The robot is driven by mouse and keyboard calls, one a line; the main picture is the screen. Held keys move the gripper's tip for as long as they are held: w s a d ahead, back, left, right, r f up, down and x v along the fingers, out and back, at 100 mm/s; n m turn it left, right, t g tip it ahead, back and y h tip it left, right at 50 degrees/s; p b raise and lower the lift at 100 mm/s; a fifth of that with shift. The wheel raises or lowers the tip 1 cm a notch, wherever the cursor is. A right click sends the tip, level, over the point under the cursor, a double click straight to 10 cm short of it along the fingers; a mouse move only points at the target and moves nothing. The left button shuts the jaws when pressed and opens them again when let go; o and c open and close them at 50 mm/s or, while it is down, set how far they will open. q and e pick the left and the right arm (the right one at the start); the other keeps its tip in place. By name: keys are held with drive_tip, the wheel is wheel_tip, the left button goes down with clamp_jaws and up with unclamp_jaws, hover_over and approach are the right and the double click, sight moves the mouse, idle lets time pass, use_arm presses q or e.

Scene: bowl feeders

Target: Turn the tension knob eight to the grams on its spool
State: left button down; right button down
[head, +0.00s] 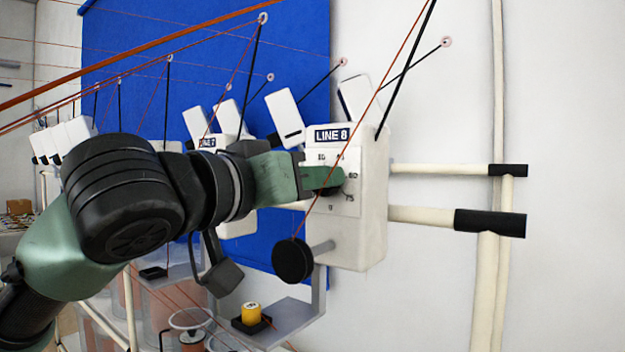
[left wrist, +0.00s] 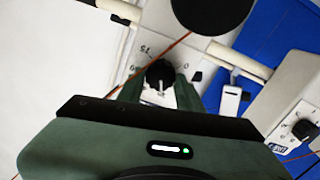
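The LINE 8 feeder box (head: 345,239) is white, with a dial plate of printed numbers around a black tension knob (left wrist: 160,73). In the head view the knob is mostly hidden by my left gripper (head: 329,181). In the left wrist view the green fingers of my left gripper (left wrist: 161,84) stand on either side of the knob, very close to it; whether they press on it is unclear. A short white mark shows on the knob. A small yellow spool (head: 251,313) stands on the bracket below the box; its marking is too small to read. My right gripper is not in view.
A black disc (head: 292,261) sticks out below the dial, with an orange yarn running up past my gripper. A neighbouring feeder box (left wrist: 292,97) stands close by. Cream rails (head: 430,215) with black ends run right. The white wall there is clear.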

use_arm(q)
drive_tip(key=m+p, duration=0.1)
drive_tip(key=m, duration=0.3)
drive_tip(key=shift+d+m+p, duration=0.1)
drive_tip(key=shift+m+p, duration=0.25)
drive_tip(key=shift+m, duration=0.05)
drive_tip(key=m+p, duration=0.2)
drive_tip(key=m, duration=0.3)
drive_tip(key=m+p, duration=0.2)
drive_tip(key=m, duration=0.3)
drive_tip(key=shift+s+m, duration=0.1)
drive_tip(key=shift+m, duration=0.3)
drive_tip(key=shift+d+f+m+p, duration=0.15)
drive_tip(key=shift+m+p, duration=0.75)
drive_tip(key=shift+m, duration=1.2)
drive_tip(key=c, duration=0.9)
unclamp_jaws()
drive_tip(key=shift+c, duration=0.2)
